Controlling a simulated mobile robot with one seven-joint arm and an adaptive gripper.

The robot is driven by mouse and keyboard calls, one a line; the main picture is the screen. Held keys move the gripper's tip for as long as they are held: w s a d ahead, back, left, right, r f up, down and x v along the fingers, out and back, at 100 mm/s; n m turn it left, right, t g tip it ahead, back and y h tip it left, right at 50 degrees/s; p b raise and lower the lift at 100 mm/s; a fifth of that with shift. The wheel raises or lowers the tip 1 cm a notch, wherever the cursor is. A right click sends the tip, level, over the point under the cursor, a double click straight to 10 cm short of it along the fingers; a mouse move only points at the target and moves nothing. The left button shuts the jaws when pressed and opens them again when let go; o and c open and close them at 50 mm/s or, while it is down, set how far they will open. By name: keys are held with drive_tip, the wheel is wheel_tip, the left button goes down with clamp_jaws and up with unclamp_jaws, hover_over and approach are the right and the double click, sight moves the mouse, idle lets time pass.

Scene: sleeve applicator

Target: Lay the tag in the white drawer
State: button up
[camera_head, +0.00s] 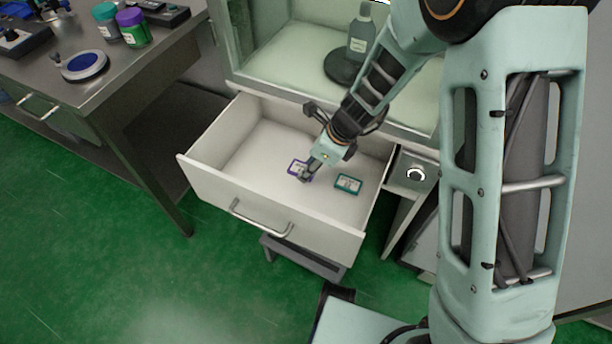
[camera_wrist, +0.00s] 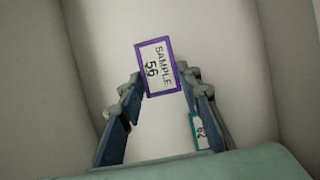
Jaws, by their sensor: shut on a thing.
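The white drawer (camera_head: 330,236) is pulled open below a pale cabinet. My gripper (camera_head: 305,174) is inside the drawer's outline, low over its floor. It is shut on a purple-framed tag (camera_head: 295,167). In the wrist view the tag (camera_wrist: 157,66), reading "SAMPLE 56", sits between my fingertips (camera_wrist: 160,74), slightly tilted. I cannot tell whether it touches the drawer floor. A teal-framed tag (camera_head: 348,184) lies on the drawer floor to the right. It also shows in the wrist view (camera_wrist: 200,132), partly hidden behind my right finger.
The drawer walls stand around my gripper, and the floor left of the tags is bare. A grey bottle (camera_head: 361,38) stands on a dark round base in the cabinet above. A metal table (camera_head: 110,75) at left holds jars (camera_head: 132,28) and a blue dish (camera_head: 84,65).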

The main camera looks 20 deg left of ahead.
drive_tip(key=shift+w+a+f, duration=0.25)
drive_tip(key=shift+a+f, duration=0.05)
drive_tip(key=shift+f, duration=0.15)
drive_tip(key=shift+w+a+f, duration=0.2)
drive_tip(key=shift+a+f, duration=0.05)
drive_tip(key=shift+f, duration=0.15)
drive_tip(key=shift+w+a+f+b, duration=0.1)
drive_tip(key=shift+f+b, duration=0.5)
drive_tip(key=shift+f, duration=0.3)
drive_tip(key=shift+w+a+f+b, duration=0.1)
drive_tip(key=shift+f+b, duration=0.5)
drive_tip(key=shift+f, duration=0.25)
drive_tip(key=shift+f, duration=0.15)
drive_tip(key=o, duration=1.1)
drive_tip(key=shift+o, duration=0.2)
drive_tip(key=p+v, duration=0.4)
drive_tip(key=v, duration=0.8)
drive_tip(key=shift+p, duration=0.4)
